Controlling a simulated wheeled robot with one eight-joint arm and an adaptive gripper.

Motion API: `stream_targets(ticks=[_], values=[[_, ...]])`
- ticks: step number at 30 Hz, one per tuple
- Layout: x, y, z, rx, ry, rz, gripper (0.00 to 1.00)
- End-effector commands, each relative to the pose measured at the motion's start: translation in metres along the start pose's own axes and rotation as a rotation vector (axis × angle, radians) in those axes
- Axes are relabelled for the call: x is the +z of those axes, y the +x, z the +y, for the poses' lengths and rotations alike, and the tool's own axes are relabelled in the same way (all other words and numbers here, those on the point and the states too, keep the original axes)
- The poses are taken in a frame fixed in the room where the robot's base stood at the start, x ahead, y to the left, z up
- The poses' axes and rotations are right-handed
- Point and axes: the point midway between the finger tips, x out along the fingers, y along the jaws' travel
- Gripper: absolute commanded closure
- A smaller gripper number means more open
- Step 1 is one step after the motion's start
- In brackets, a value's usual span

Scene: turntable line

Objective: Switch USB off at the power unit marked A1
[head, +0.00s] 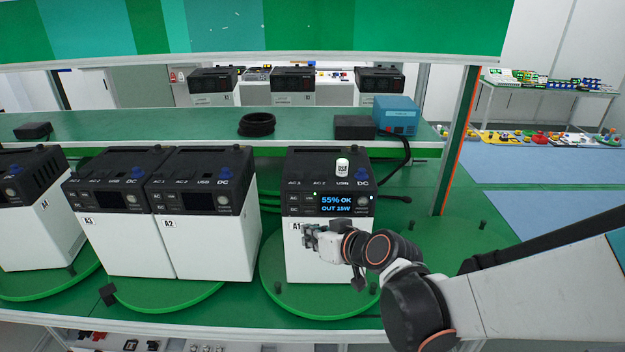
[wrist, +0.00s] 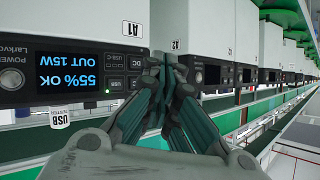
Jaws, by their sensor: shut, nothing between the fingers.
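The power unit marked A1 (head: 315,258) stands on a green turntable, with a black top and white body. Its lit screen (head: 336,203) reads "55% OK, OUT 15W". Small buttons sit left of the screen; they also show in the wrist view (wrist: 124,74), where the picture is upside down. A small green light (wrist: 108,91) shows by the USB button (wrist: 115,84). A white tag reading USB (head: 342,167) is at the unit's top. My gripper (head: 308,238) is shut and empty, in front of A1's white body below the buttons. Its fingertips (wrist: 168,72) appear beside the button group; contact cannot be told.
Units A2 (head: 215,245) and A3 (head: 120,240) stand to the left with dark screens. A shelf (head: 200,125) behind holds a cable coil (head: 257,124), a black box (head: 355,127) and a blue box (head: 397,115). Free room lies right of A1.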

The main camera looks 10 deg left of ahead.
Motion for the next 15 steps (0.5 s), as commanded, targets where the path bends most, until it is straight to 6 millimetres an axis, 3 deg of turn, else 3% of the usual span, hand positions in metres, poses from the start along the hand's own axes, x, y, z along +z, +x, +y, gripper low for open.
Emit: stream_targets(ticks=[8, 15], values=[[0.0, 0.001, -0.001, -0.002, 0.0, -0.001, 1.0], [-0.01, 0.015, 0.01, -0.001, 0.0, -0.002, 1.0]])
